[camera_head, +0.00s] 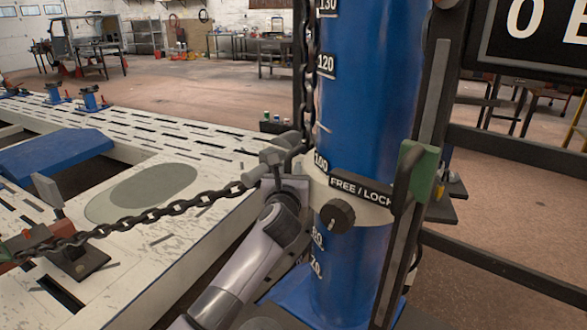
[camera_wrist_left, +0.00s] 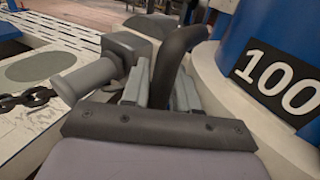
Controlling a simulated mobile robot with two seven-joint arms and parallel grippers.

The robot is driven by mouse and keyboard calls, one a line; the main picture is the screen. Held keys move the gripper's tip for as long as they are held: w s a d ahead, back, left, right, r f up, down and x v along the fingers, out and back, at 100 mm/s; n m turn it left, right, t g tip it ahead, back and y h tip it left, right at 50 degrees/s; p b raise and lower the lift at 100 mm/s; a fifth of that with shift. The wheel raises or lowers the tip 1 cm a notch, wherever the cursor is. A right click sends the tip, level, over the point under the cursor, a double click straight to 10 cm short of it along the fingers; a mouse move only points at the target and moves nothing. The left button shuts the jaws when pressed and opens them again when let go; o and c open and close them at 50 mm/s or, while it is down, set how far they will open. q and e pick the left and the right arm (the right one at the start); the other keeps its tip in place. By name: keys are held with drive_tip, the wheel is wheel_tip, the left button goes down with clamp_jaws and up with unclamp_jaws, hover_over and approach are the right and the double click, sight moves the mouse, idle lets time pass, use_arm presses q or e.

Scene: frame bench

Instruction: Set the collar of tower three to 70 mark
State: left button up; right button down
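The blue tower (camera_head: 368,90) stands upright right of centre in the head view, with white-on-black height marks. A pale collar (camera_head: 376,212) rings it, just below the 100 mark (camera_head: 321,160) and above two lower marks, the lowest reading 70 (camera_head: 316,264). The collar bears a FREE / LOCK plate (camera_head: 358,190) and a black knob (camera_head: 337,216). My left gripper (camera_head: 279,168) is at the collar's left side. In the left wrist view its fingers (camera_wrist_left: 160,88) sit either side of a dark curved handle (camera_wrist_left: 178,55) and appear closed on it. My right gripper is out of view.
A chain (camera_head: 150,215) runs left from a grey fitting beside my left gripper, over the slotted white bench (camera_head: 150,135). A black sign (camera_head: 530,35) is at upper right.

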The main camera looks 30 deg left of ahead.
use_arm(q)
drive_tip(key=shift+r, duration=0.1)
